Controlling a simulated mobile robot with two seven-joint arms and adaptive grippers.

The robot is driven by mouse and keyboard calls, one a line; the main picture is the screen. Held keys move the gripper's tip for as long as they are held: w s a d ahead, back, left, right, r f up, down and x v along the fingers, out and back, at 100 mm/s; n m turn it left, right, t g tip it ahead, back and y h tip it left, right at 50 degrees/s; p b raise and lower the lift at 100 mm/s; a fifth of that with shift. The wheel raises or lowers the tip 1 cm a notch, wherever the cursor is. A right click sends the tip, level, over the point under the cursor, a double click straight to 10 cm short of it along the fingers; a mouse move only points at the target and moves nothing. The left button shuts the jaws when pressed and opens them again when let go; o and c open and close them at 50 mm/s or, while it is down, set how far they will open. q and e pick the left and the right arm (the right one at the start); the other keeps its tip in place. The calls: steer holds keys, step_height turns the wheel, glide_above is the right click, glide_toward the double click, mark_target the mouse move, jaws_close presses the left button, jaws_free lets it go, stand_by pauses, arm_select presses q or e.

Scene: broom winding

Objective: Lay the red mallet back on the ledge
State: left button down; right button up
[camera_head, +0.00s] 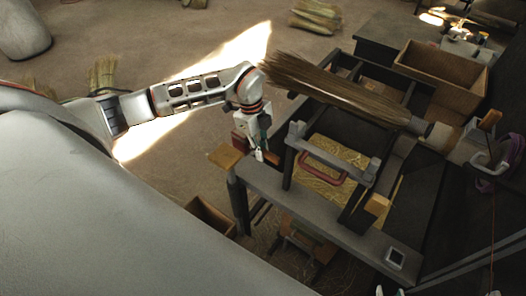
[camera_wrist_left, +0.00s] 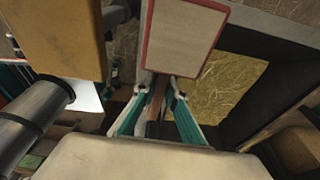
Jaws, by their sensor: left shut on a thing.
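My left gripper (camera_head: 257,150) is at the left end of the bench frame, beside the grey ledge (camera_head: 315,212). In the left wrist view its teal fingers (camera_wrist_left: 158,108) are shut on the brown handle of the red mallet (camera_wrist_left: 187,38). The mallet's head shows a pale face with a red border, beyond the fingertips. In the head view the mallet is mostly hidden by the gripper. I cannot tell whether it touches the ledge. What looks like the tips of my right gripper (camera_head: 390,291) shows at the bottom edge, mostly cut off.
A wooden block (camera_head: 226,156) sits on a dark post left of the gripper, close by in the wrist view (camera_wrist_left: 60,38). A red handle (camera_head: 322,170) and grey upright stand right of it. A large broom (camera_head: 335,88) lies across the frame behind. Open floor lies left.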

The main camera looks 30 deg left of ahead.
arm_select(q)
steer(key=shift+f+n, duration=0.15)
steer(key=shift+n, duration=0.15)
steer(key=shift+f+b, duration=0.8)
step_height(320, 180, down, 5)
steer(key=b, duration=0.3)
steer(key=shift+r+b, duration=0.15)
steer(key=shift+b, duration=0.25)
steer(key=shift+f+b, duration=0.45)
steer(key=shift+f, duration=0.7)
steer(key=c, duration=2)
jaws_free()
steer(key=shift+r, duration=0.1)
